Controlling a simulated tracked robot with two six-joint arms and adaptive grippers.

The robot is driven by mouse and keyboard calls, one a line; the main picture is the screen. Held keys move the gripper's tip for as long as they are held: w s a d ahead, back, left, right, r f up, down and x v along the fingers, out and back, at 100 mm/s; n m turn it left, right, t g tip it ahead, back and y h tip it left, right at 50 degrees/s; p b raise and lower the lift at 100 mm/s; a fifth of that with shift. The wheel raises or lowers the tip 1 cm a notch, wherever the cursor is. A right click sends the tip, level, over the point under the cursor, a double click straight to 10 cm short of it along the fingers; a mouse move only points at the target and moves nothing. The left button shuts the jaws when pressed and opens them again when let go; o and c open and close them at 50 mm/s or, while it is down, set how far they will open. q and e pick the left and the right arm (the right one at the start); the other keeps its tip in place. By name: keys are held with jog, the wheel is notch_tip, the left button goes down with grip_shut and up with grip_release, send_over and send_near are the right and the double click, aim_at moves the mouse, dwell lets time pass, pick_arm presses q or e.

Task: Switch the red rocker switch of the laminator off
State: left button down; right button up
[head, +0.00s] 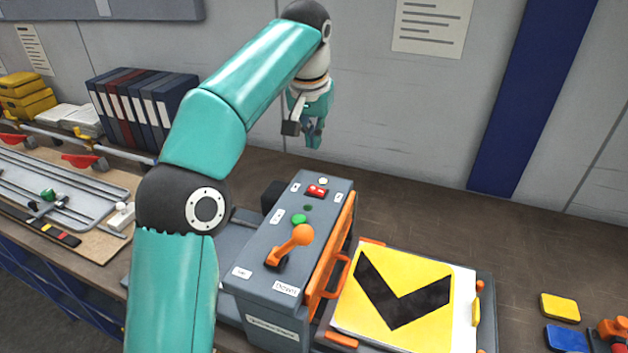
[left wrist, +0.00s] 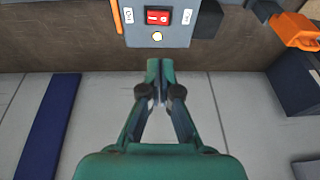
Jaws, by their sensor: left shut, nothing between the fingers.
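The laminator (head: 262,255) is a grey box with an orange lever (head: 293,243) on its sloping top. Its red rocker switch (head: 317,190) lies near the far end of that panel, between two small white labels. In the left wrist view the rocker switch (left wrist: 157,16) shows white marks; I cannot tell which side is pressed. A pale round lamp (left wrist: 157,36) sits beside it. My left gripper (head: 314,142) is shut and empty, pointing down above and behind the switch, apart from it. Its closed fingertips (left wrist: 153,66) point toward the lamp and switch in the wrist view. My right gripper is out of view.
A yellow sign with a black chevron (head: 405,295) lies right of the laminator. Yellow (head: 559,307) and blue (head: 566,338) blocks lie at the right. Binders (head: 145,108) stand behind at the left. The bench between laminator and wall is mostly clear.

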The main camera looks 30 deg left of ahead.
aim_at(313, 188)
pick_arm(q)
jog(key=x, duration=0.8)
jog(key=s+b+x, duration=0.1)
jog(key=x, duration=0.3)
jog(key=shift+w+a+f, duration=0.1)
jog(key=shift+f, duration=0.2)
jog(key=shift+a+f, duration=0.1)
jog(key=shift+f, duration=0.5)
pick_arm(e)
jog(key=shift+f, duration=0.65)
